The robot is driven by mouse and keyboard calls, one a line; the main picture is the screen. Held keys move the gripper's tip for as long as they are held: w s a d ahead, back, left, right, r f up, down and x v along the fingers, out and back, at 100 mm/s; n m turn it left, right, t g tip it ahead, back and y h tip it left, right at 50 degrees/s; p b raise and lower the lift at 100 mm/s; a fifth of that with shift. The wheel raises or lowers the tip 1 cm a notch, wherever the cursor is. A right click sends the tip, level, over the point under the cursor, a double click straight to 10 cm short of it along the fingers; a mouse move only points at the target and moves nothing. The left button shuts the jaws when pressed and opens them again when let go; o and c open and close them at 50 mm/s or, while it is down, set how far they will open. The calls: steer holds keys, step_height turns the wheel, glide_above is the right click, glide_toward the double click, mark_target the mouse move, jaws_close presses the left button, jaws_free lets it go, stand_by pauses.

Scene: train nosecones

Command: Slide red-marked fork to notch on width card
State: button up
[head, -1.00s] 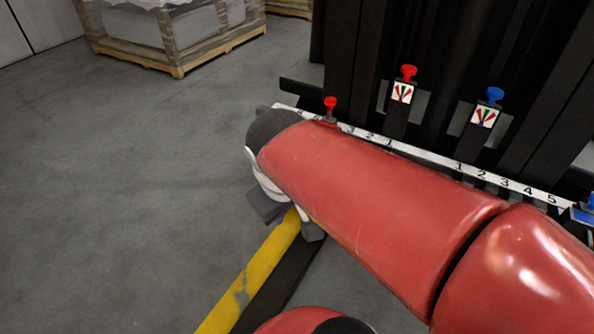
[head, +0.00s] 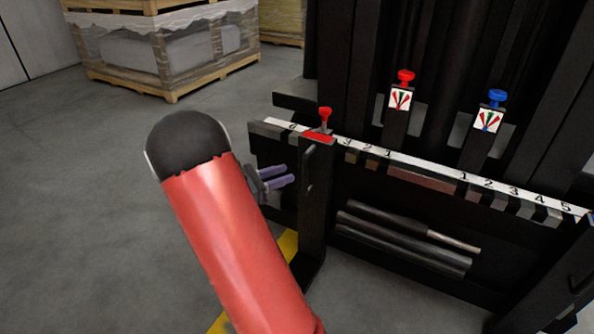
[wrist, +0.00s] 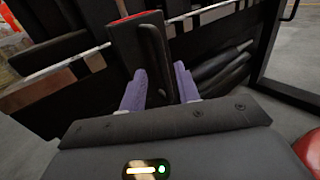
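The red-marked fork (head: 314,205) is a dark upright with a red top and a vertical bar handle (head: 308,168). It hangs at the left part of a rail with a numbered white scale (head: 420,164), left of the printed 3. My gripper (head: 286,178) has two purple fingers, apart and empty, just left of the handle. In the wrist view the fork (wrist: 138,45) is ahead, and its handle (wrist: 157,58) appears between the open fingers (wrist: 160,85); contact is not visible. Two small marked cards (head: 401,98) (head: 488,120) show above the rail; I cannot tell which thing is the width card.
A red knob (head: 325,113) stands at the fork's top; another red knob (head: 405,77) and a blue knob (head: 497,96) stand above the rail. A second fork (head: 555,280) is at the right edge. Wrapped pallets (head: 165,55) stand behind. The floor at left is clear.

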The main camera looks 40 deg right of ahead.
glide_above(305, 191)
steer(key=shift+w+d+b, duration=0.3)
steer(key=shift+d+b, duration=0.05)
steer(key=shift+b, duration=0.1)
jaws_close()
